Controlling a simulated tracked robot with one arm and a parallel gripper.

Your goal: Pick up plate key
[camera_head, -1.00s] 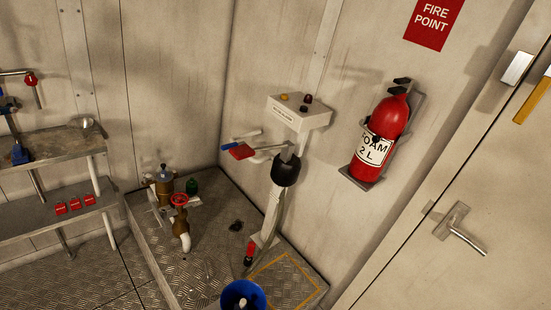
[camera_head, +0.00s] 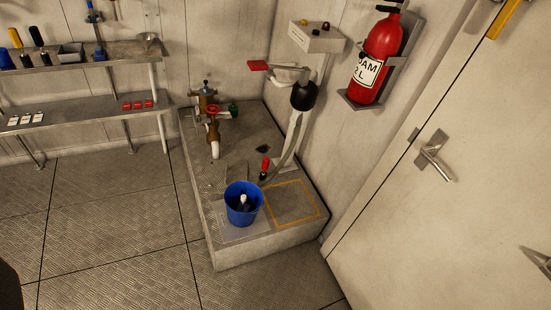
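I cannot tell for sure which thing is the plate key. A small red-handled tool (camera_head: 265,166) with a dark lower end stands on the raised plinth (camera_head: 262,248), behind the blue bucket (camera_head: 242,206). The bucket holds a dark and white item that I cannot make out. A yellow-outlined square plate (camera_head: 294,202) lies to the right of the bucket. A lever with a red end (camera_head: 259,66) sticks out left below the white control box (camera_head: 317,38). My gripper is not recognisable in view.
A brown valve with a red handwheel (camera_head: 212,110) stands at the plinth's back left. A two-tier shelf (camera_head: 105,61) holds tools and small blocks. A fire extinguisher (camera_head: 382,45) hangs on the wall beside a door (camera_head: 455,165). The floor (camera_head: 115,220) left of the plinth is clear.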

